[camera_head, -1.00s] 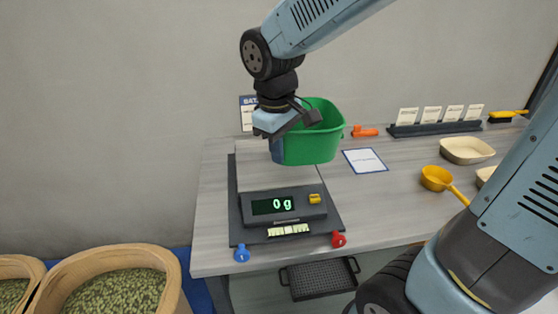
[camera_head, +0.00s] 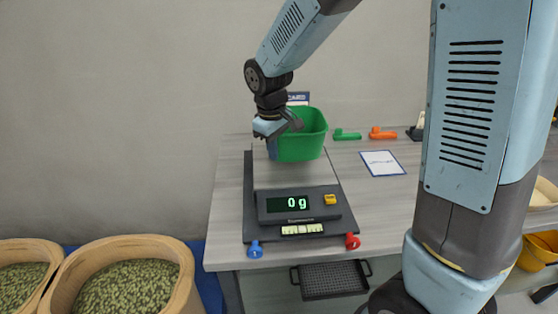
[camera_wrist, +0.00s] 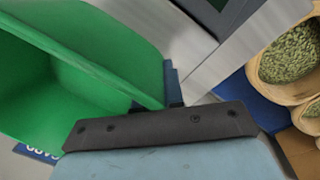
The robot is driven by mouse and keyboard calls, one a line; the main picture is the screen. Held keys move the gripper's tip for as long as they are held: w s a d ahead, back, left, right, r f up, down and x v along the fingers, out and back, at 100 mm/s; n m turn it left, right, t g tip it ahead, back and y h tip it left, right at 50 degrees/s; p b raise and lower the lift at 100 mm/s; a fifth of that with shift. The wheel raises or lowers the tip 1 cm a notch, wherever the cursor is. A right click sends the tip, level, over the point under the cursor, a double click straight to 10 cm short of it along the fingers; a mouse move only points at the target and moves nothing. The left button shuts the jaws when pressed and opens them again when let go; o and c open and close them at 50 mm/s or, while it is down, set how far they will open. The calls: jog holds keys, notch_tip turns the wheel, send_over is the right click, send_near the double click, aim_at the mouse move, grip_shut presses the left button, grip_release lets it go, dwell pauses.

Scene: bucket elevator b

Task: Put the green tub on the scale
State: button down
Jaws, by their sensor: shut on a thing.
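The green tub (camera_head: 304,138) is held upright by its left wall in my gripper (camera_head: 271,146). In the head view it hangs over the back part of the scale's pale plate (camera_head: 268,174); I cannot tell whether its base touches the plate. The scale (camera_head: 297,205) stands at the table's left end, and its display (camera_head: 288,203) reads 0 g. In the wrist view the green tub (camera_wrist: 90,55) fills the left side, its wall gripped by my gripper (camera_wrist: 172,92).
A white sheet (camera_head: 382,163), a green scoop (camera_head: 347,135) and an orange scoop (camera_head: 382,133) lie to the right. Baskets of green pellets (camera_head: 128,283) stand at the lower left.

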aim_at(273, 171)
jog(key=shift+w+a+f, duration=0.15)
jog(key=shift+w+f, duration=0.25)
jog(key=shift+f, duration=0.25)
jog(key=shift+w+a+f, duration=0.1)
jog(key=shift+w+f, duration=0.3)
jog(key=shift+f, duration=1.5)
jog(key=c, duration=1.3)
grip_release()
jog(key=shift+f, duration=0.1)
jog(key=shift+o, duration=0.2)
jog(key=r, duration=0.8)
jog(key=s+r, duration=0.1)
jog(key=r, duration=0.3)
jog(key=shift+a+r, duration=0.15)
jog(key=shift+a, duration=0.2)
